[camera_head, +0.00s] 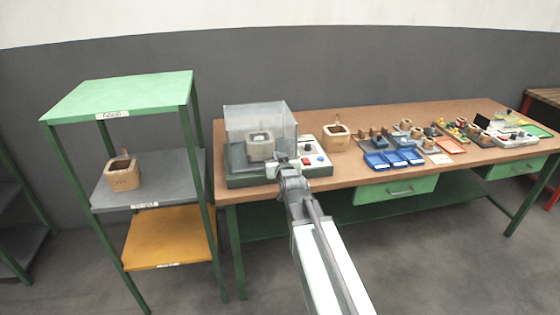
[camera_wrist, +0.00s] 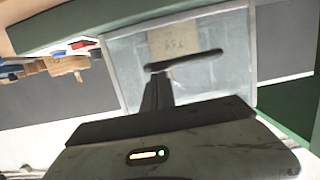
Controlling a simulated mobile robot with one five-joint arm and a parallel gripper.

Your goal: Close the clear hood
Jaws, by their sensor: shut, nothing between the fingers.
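The clear hood (camera_head: 246,118) is a box of see-through panels on a green-based machine (camera_head: 244,181) at the bench's left end.
Red and blue buttons (camera_head: 314,159) sit right of the hood.

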